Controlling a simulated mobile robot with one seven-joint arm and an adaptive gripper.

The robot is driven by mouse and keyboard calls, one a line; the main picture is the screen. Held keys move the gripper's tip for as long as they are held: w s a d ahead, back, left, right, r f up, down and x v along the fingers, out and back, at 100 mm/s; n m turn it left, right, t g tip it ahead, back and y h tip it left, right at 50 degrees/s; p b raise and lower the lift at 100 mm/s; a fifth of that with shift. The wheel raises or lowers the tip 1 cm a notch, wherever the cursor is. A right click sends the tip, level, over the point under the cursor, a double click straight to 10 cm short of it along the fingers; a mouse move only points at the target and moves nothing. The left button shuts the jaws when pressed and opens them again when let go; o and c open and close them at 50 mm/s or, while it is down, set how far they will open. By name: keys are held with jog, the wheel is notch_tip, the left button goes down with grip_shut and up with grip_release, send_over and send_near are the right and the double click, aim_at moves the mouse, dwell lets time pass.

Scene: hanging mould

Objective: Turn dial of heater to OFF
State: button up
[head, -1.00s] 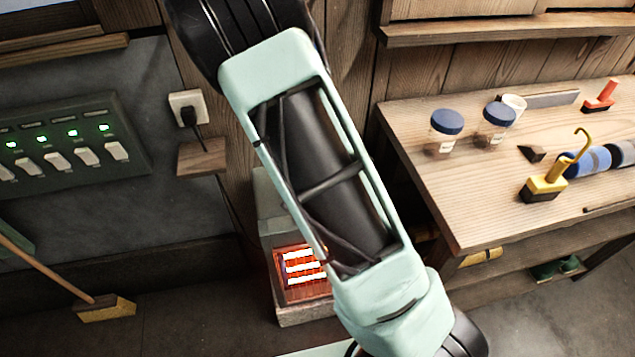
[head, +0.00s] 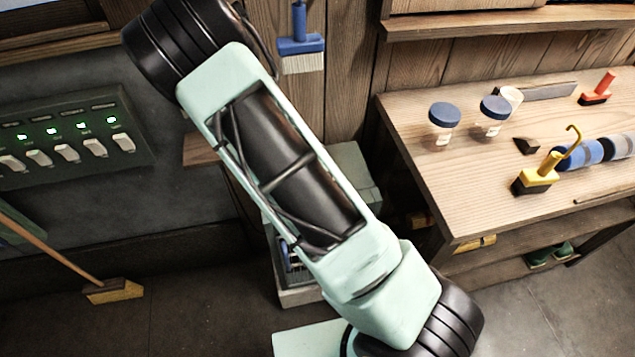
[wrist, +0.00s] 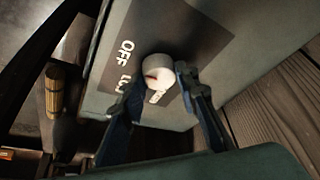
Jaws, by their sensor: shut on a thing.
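The heater (head: 350,165) is a grey-green box in the head view, partly hidden behind my arm. Its grille (head: 290,258) is dark, with no glow. In the wrist view the heater's panel (wrist: 205,40) carries a pale round dial (wrist: 158,68) with a small red mark on its left side. The word OFF and the start of LO are readable to the dial's left; another label below is partly covered. I cannot tell exactly which label the mark meets. My gripper (wrist: 161,80) is shut on the dial, one finger on each side. The head view hides my gripper.
A wooden workbench (head: 420,180) with lidded jars (head: 444,125) stands right of the heater. A switch panel (head: 70,135) with green lights is on the left wall. A broom (head: 112,290) rests on the floor at left. A blue brush (head: 300,44) hangs behind.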

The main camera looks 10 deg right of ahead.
jog(key=o, duration=1.1)
jog(key=shift+o, duration=0.2)
jog(key=v, duration=1.2)
